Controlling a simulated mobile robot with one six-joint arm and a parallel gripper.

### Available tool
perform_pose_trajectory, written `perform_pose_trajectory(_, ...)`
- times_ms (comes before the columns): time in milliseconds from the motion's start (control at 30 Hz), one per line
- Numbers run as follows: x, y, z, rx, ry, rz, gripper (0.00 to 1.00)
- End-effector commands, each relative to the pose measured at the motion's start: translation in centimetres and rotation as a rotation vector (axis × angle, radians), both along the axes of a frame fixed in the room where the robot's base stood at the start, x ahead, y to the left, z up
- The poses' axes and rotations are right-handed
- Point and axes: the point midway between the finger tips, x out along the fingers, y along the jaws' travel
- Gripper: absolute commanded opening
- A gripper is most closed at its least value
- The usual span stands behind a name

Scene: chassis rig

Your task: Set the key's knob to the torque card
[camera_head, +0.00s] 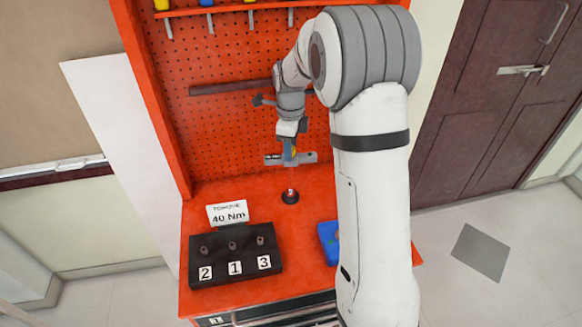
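The white torque card (228,213) stands at the back of a black block and reads 40 Nm. A slim upright tool (291,186), seemingly the key, stands with its lower end at a round black base on the red bench. A yellow and blue part shows above its shaft, beside a small grey plate with lettering ending in Nm, too small to read fully. My gripper (289,146) is directly above, at the tool's top. The knob and the fingertips are too small to make out, so I cannot tell whether it grips.
The black block (235,273) holds several small dark sockets behind labels 2, 1, 3. A blue object (328,240) is partly hidden by my arm. A red pegboard (235,125) with a dark bar (229,87) rises behind.

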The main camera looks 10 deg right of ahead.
Motion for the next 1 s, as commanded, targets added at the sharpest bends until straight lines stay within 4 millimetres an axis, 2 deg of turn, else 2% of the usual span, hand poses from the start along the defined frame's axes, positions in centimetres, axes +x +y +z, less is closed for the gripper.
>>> perform_pose_trajectory(467,0.0,0.0,0.3,0.0,0.0,0.0,0.4)
perform_pose_trajectory(1000,0.0,0.0,4.6,0.0,-0.001,0.0,0.4)
